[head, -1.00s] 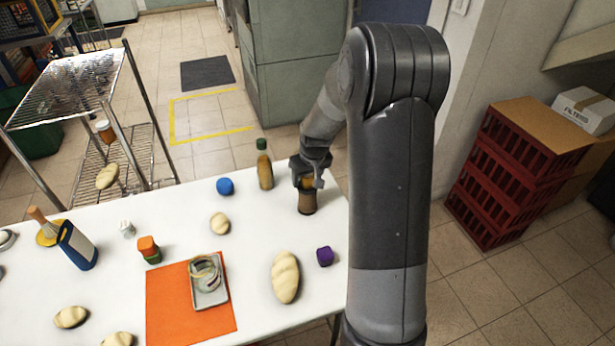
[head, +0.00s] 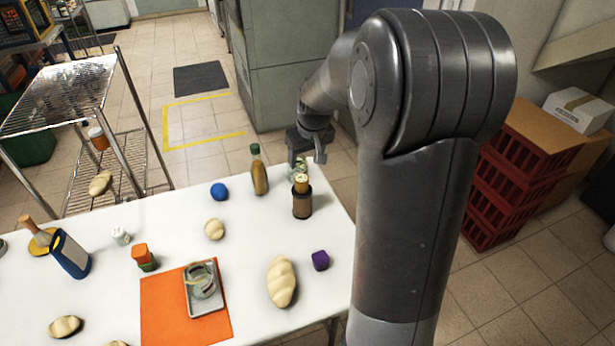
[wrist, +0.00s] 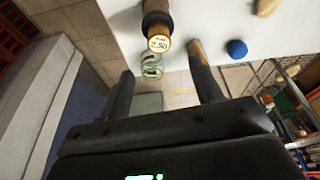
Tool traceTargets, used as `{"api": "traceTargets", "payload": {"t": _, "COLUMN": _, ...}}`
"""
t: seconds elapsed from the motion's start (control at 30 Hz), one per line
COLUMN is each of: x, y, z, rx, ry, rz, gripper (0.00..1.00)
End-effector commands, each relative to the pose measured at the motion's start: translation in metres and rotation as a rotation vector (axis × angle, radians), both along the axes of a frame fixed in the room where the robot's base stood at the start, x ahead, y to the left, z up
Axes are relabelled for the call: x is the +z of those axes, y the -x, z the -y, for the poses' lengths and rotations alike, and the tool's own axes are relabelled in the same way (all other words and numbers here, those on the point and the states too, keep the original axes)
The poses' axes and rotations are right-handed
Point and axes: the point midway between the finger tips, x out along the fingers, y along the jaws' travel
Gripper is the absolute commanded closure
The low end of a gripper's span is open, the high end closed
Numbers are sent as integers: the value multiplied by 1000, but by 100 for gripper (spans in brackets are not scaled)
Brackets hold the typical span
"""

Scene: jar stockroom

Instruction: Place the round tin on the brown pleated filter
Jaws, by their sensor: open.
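The brown pleated filter (head: 302,206) stands upright at the table's far right, a dark cylinder with a black upper rim. The small golden round tin (head: 301,183) sits upright on top of it. In the wrist view, the tin (wrist: 158,43) shows a pale top marked 2.50, with the filter (wrist: 157,8) beneath it. My gripper (head: 306,160) is above and behind the tin, apart from it. In the wrist view, my gripper (wrist: 162,74) has its fingers spread with nothing held between them.
A glass jar (wrist: 152,67) stands just behind the filter. A brown bottle with a green cap (head: 259,177) and a blue ball (head: 219,191) are to the left. A purple cube (head: 320,260) and a bread loaf (head: 281,282) lie nearer.

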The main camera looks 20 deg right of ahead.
Motion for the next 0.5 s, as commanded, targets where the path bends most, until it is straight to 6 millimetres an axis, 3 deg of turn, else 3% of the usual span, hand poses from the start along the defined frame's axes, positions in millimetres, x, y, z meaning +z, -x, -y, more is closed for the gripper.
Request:
{"api": "traceTargets", "payload": {"t": 0.17, "x": 36, "y": 32, "z": -20, "rx": -6, "ry": 22, "rz": 29, "gripper": 41}}
{"api": "traceTargets", "payload": {"t": 0.3, "x": 67, "y": 72, "z": -40, "rx": -21, "ry": 38, "rz": 60, "gripper": 41}}
{"api": "traceTargets", "payload": {"t": 0.5, "x": 99, "y": 133, "z": -62, "rx": -47, "ry": 44, "rz": 107, "gripper": 41}}
